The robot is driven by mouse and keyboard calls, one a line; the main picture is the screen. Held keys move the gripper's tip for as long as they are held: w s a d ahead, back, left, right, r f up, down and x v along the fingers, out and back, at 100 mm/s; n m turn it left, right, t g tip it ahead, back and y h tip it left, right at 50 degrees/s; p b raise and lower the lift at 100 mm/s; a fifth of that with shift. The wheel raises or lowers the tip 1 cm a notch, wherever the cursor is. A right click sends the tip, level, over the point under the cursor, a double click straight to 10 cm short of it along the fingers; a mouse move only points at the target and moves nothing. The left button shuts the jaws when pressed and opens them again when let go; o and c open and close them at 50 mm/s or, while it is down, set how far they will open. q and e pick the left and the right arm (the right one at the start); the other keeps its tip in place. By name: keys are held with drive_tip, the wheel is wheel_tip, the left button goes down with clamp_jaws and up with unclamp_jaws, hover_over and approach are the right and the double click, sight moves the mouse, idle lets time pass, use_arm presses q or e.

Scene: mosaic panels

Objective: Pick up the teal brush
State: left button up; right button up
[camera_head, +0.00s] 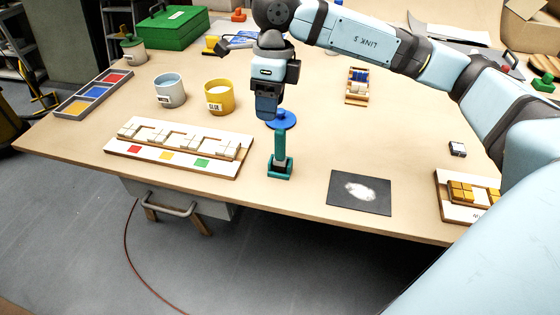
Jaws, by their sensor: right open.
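The teal brush (280,153) stands upright near the front middle of the table, its handle pointing up from a wider teal base. I cannot tell whether that base is the brush head or a separate holder. My right gripper (267,113) points down just above and slightly left of the handle's top in the picture. It is open, and no brush shows between its fingers. The gap between fingertips and handle is hard to judge. My left gripper is not in view.
A blue round piece (282,119) lies behind the brush. A dark mat (359,193) with white powder lies right. Bare table surrounds the brush.

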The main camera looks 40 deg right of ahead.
drive_tip(key=d, duration=0.1)
drive_tip(key=d+h, duration=0.1)
drive_tip(key=shift+w+d+r+t, duration=0.25)
drive_tip(key=shift+d+r+t, duration=0.05)
drive_tip(key=shift+d+r, duration=0.1)
hover_over(280, 141)
drive_tip(key=shift+m, duration=0.3)
drive_tip(key=f, duration=0.7)
drive_tip(key=shift+w+d+f+b, duration=0.1)
drive_tip(key=shift+w+d+b, duration=0.1)
drive_tip(key=shift+d+b, duration=0.15)
drive_tip(key=shift+w+f, duration=0.15)
drive_tip(key=shift+f, duration=1.45)
drive_tip(key=shift+w+f, duration=0.1)
drive_tip(key=shift+f, duration=1.45)
clamp_jaws()
